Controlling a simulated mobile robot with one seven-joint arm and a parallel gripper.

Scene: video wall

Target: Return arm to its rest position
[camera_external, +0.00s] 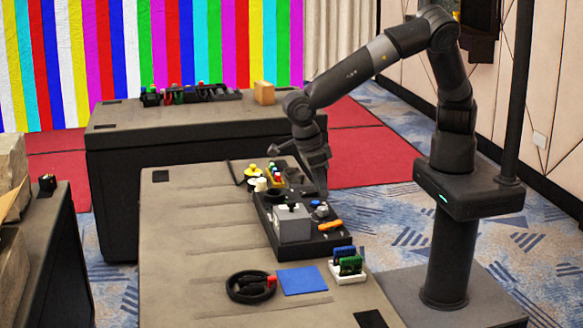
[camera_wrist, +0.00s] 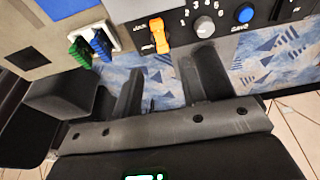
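My arm rises from its stand at the right and bends over toward the table. My gripper (camera_external: 318,184) points down beside the right edge of a black control panel (camera_external: 283,251). In the wrist view the two fingers of my gripper (camera_wrist: 171,68) are spread apart. Only patterned carpet shows between them, so it is open and empty. The panel, with an orange switch (camera_wrist: 159,35), a grey knob (camera_wrist: 204,27) and a blue button (camera_wrist: 244,14), lies above the fingertips in that view. I cannot tell the exact height of the fingertips.
A second table (camera_external: 110,145) stands behind.

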